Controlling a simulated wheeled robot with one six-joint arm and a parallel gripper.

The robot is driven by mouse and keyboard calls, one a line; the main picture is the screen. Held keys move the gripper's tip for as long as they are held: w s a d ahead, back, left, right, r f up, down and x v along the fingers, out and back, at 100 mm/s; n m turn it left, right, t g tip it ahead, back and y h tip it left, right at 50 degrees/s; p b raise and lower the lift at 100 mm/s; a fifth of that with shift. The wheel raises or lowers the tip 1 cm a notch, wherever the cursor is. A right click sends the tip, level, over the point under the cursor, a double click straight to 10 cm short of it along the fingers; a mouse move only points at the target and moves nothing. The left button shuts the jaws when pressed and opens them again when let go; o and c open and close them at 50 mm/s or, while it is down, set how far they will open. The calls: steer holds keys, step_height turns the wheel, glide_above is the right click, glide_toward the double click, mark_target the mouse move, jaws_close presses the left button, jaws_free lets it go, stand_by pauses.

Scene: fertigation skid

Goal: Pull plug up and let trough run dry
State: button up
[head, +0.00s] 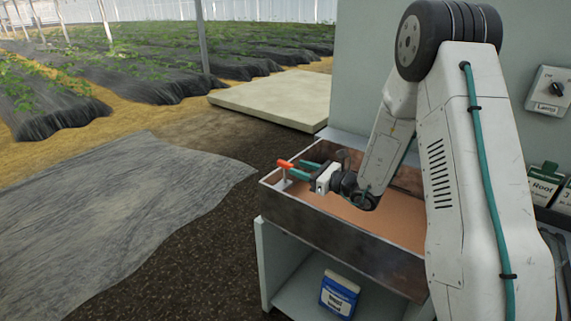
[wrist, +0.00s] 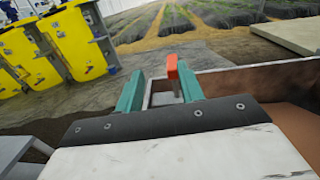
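The trough (head: 335,240) is a long dark metal box on a pale stand, holding flat orange-brown liquid (head: 400,217). The plug's orange-red handle (head: 285,163) sits on a thin pale upright stem (head: 283,181) at the trough's left end. The handle also shows in the wrist view (wrist: 173,67). My gripper (head: 296,169) reaches over that end with its two teal fingers apart. In the wrist view the fingers (wrist: 160,88) are open, with the handle near the right finger; I cannot tell whether they touch. The plug's lower end is hidden.
A blue-and-white box (head: 340,293) stands on the shelf under the trough. A wall with a rotary switch (head: 550,90) rises behind my arm. Yellow panels (wrist: 75,42) stand left in the wrist view. Grey sheeting (head: 110,215) covers open ground left of the trough.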

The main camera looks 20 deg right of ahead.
mark_target(285, 163)
steer(key=shift+w+d+f+m+h, duration=0.35)
steer(key=shift+d+f+m, duration=0.1)
steer(key=shift+f, duration=0.15)
steer(key=shift+w+f+t, duration=0.1)
steer(key=shift+w+t, duration=0.15)
steer(key=shift+t, duration=0.05)
steer(key=x, duration=0.7)
steer(key=shift+w+a, duration=0.1)
steer(key=shift+c, duration=0.4)
